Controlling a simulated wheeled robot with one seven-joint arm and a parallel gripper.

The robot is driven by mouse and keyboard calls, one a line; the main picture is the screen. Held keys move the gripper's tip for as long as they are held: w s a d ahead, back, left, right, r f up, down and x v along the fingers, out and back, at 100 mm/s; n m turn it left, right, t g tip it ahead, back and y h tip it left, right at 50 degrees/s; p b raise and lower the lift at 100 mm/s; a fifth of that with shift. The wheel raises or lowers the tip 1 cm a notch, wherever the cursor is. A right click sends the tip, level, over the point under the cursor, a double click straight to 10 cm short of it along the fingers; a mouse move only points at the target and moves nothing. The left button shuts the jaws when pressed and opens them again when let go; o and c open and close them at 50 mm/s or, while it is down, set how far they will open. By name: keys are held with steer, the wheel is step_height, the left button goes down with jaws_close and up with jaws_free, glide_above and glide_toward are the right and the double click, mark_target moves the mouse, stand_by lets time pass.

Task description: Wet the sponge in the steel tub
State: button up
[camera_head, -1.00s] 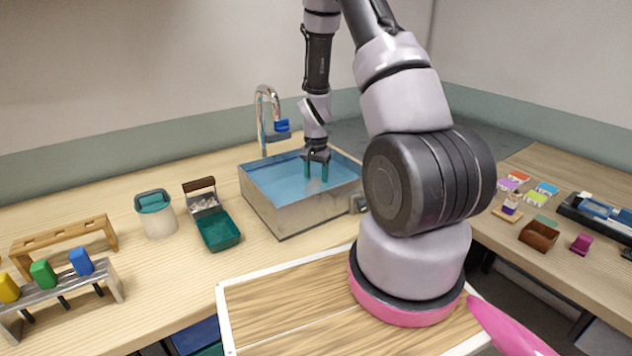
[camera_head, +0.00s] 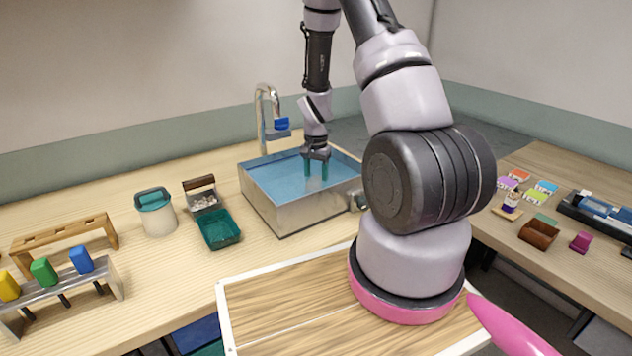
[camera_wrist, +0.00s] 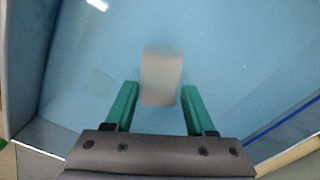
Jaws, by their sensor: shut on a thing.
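The steel tub (camera_head: 290,212) stands on the wooden counter and holds blue water. My gripper (camera_head: 316,174) points down into the tub, its teal fingers at or below the water surface. In the wrist view, my gripper (camera_wrist: 160,105) is shut on the sponge (camera_wrist: 161,78), a pale beige block between the two teal fingers. The sponge looks blurred against the blue water. How deep it sits in the water is hard to tell. In the head view I cannot make out the sponge.
A tap (camera_head: 264,115) with a blue part stands behind the tub. A lidded bucket (camera_head: 158,219), a teal tray (camera_head: 219,230) and a rack with coloured blocks (camera_head: 70,290) stand to the left. A side table at right holds small items and a brown box (camera_head: 538,235).

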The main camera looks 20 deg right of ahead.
step_height(320, 180, up, 11)
stand_by(1.1)
stand_by(0.4)
step_height(320, 180, up, 5)
steer(key=shift+r, duration=0.1)
stand_by(0.3)
